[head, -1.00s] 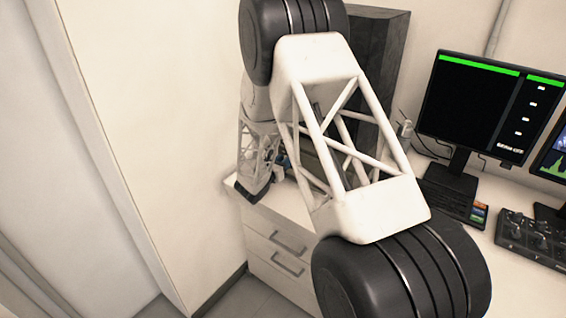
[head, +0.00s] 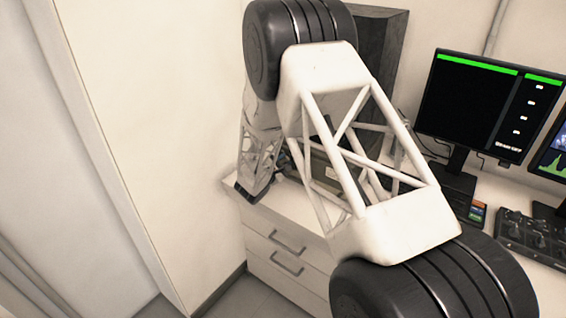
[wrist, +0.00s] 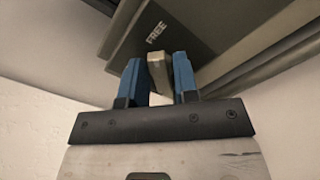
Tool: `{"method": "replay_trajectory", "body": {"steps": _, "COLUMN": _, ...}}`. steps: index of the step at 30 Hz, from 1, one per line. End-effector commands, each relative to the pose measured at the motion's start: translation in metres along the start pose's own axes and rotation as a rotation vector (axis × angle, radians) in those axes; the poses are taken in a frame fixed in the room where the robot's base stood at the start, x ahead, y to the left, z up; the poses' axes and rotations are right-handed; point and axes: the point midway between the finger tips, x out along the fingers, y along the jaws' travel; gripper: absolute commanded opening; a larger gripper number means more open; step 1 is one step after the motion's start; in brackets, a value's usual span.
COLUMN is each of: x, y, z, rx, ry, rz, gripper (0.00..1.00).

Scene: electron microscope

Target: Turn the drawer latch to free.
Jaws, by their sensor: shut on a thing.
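In the wrist view the drawer latch (wrist: 158,73) is a small tan-grey lever on a dark panel (wrist: 195,42). The printed word FREE (wrist: 156,32) is just beyond the latch's upper end, and the latch points roughly toward it. My gripper (wrist: 160,76) has two blue fingers, one on each side of the latch, and is shut on it. In the head view my own arm covers much of the area around the latch, and I cannot make out the latch or the fingertips there.
White drawers with handles (head: 288,262) stand under the worktop, close to the left wall. A tall dark box (head: 375,60) stands behind my arm. A monitor (head: 475,105) and a control panel (head: 530,240) are on the desk at right.

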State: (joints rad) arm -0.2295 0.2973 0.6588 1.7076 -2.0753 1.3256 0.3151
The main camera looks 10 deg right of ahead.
Motion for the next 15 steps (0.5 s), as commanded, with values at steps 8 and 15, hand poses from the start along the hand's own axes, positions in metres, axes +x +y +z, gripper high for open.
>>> {"method": "replay_trajectory", "body": {"steps": 8, "x": 0.0005, "y": -0.0004, "z": 0.0006, "rx": 0.069, "ry": -0.001, "rz": -0.001, "gripper": 0.04}}
{"method": "replay_trajectory", "body": {"steps": 15, "x": 0.0004, "y": -0.0007, "z": 0.0004, "rx": 0.073, "ry": -0.001, "rz": -0.001, "gripper": 0.04}}
